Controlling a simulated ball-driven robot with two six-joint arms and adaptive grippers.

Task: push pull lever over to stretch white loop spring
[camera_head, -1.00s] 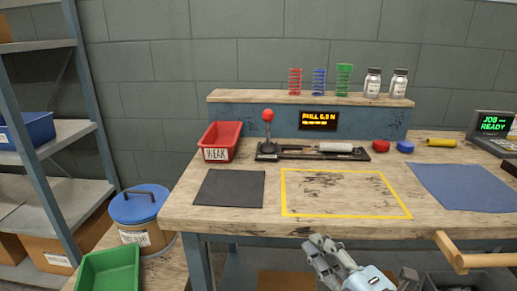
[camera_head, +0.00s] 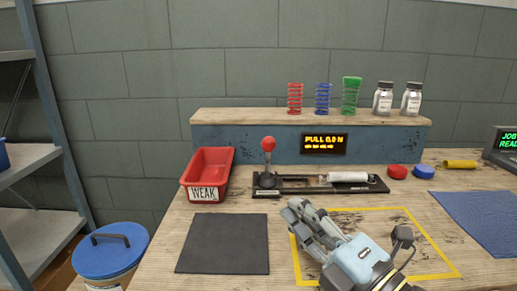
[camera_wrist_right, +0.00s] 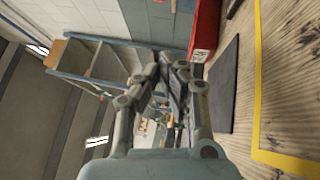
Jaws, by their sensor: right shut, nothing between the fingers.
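The pull lever (camera_head: 268,158) stands upright with a red ball on top, at the left end of a dark base on the bench. The white loop spring (camera_head: 347,177) lies along the right part of that base, seen as a white cylinder shape; its coils are too small to make out. My right gripper (camera_head: 292,212) is shut and empty, in front of the base and right of the lever, apart from both. In the right wrist view, its fingers (camera_wrist_right: 173,60) are close together with nothing between them. My left gripper is not in view.
A red bin marked WEAK (camera_head: 207,175) stands left of the lever. A black mat (camera_head: 225,243) lies in front. A display (camera_head: 324,144) reads PULL 0.0 N. Red (camera_head: 397,172) and blue (camera_head: 424,172) round pieces sit right of the base. A yellow outline (camera_head: 445,250) marks the bench.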

